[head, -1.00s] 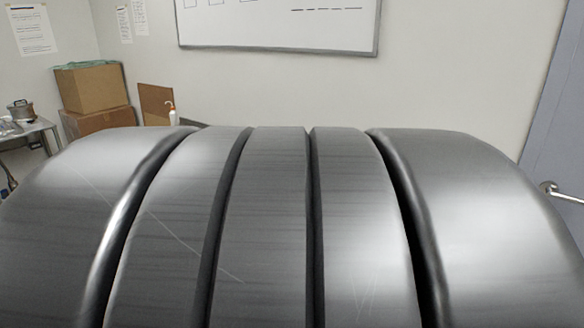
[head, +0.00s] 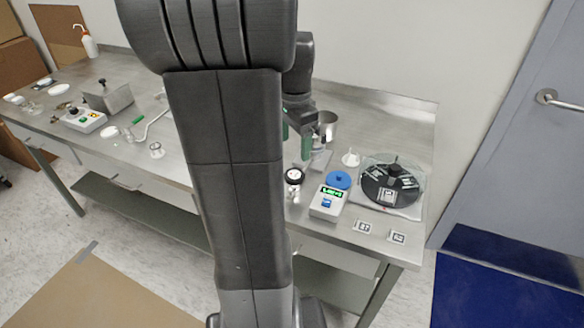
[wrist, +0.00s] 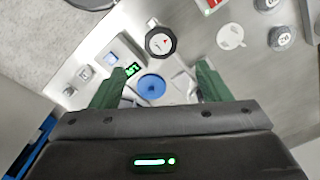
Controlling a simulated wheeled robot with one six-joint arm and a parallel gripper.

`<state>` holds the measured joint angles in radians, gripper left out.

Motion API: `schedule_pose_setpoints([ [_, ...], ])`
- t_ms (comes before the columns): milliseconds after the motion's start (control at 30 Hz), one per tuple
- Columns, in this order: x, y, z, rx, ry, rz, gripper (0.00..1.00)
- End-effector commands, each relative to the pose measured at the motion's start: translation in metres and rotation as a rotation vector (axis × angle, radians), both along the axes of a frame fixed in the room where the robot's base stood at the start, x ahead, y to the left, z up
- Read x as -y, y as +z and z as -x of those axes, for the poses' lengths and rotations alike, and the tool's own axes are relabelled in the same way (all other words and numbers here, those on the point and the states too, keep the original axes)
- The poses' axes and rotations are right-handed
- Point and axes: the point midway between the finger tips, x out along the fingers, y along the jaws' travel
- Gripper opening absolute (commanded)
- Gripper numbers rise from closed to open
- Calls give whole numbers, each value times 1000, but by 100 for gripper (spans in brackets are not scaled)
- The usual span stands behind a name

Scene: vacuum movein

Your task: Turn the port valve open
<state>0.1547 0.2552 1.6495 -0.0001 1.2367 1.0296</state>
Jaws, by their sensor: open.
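My gripper (wrist: 160,67) is open, its two green fingers spread apart and empty. A round blue knob or cap (wrist: 151,86) shows between and beyond the fingers in the wrist view; it also shows in the head view (head: 338,180) behind a small display box. A black-rimmed round dial with a white face and red mark (wrist: 161,41) is just above it in the wrist view, and left of the box in the head view (head: 294,176). I cannot tell for sure which is the port valve. In the head view my gripper (head: 297,140) hangs above the bench, partly hidden by my arm.
The display box (head: 328,202) has a green readout. A clear-covered round black unit (head: 391,184) stands right of it. Marker tags (head: 362,226) lie near the front edge. The left bench (head: 75,92) holds several items.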

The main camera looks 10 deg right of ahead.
Motion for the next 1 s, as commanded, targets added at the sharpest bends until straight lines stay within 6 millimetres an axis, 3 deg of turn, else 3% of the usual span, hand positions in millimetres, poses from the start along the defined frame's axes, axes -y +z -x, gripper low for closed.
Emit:
schedule_pose_setpoints([
  [200,-1,-50,2,-7,2,-1,70],
  [433,0,-86,1,-4,2,-1,70],
  [600,0,-97,0,0,2,0,70],
  [900,0,-99,0,0,2,0,70],
  [1000,0,-99,0,0,2,0,51],
])
